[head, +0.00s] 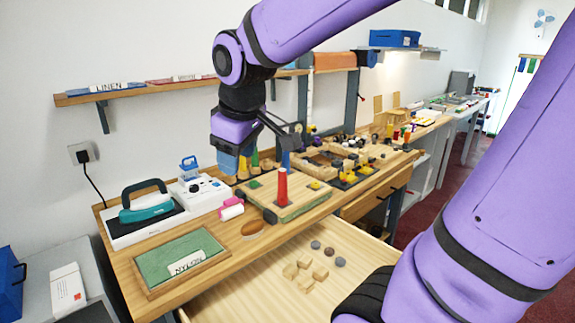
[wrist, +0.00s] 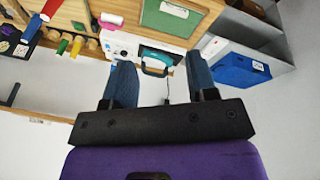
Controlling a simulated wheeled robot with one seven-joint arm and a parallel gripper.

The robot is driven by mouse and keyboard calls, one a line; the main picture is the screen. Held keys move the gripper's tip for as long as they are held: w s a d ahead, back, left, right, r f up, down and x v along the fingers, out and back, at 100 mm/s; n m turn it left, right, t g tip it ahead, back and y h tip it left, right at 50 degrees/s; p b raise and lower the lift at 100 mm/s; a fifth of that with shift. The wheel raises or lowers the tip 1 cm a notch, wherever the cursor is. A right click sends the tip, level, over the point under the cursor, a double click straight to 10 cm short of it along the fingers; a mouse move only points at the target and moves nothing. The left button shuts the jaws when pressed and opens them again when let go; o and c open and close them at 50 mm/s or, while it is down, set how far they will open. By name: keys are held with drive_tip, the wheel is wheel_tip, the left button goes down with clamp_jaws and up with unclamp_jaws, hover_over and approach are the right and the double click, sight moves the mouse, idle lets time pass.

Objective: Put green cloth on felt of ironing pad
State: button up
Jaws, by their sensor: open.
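A green felt panel in a wooden frame, which looks like the ironing pad (head: 165,257), lies at the counter's front left. A white card reading NYLON lies on it. The pad also shows at the top of the wrist view (wrist: 158,20). A small flat green patch, possibly the green cloth (head: 255,184), lies on a wooden board beside a red cone; it also shows in the wrist view (wrist: 79,26). I cannot tell for sure that it is cloth. My gripper (head: 232,163) is open and empty, raised above the back of the counter; its blue fingers (wrist: 161,84) stand wide apart.
A teal iron (head: 146,207) stands on its base at the back left, beside a white device (head: 200,193). A pink-and-white roll (head: 231,208) and a brown brush (head: 252,229) lie near the board. An open drawer (head: 245,293) with several blocks juts out in front.

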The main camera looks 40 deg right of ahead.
drive_tip(key=s+d+r+m+t, duration=0.1)
drive_tip(key=s+m, duration=0.4)
drive_tip(key=s, duration=0.7)
drive_tip(key=shift+s+r+y, duration=0.2)
drive_tip(key=shift+r+y, duration=0.05)
drive_tip(key=shift+y, duration=0.05)
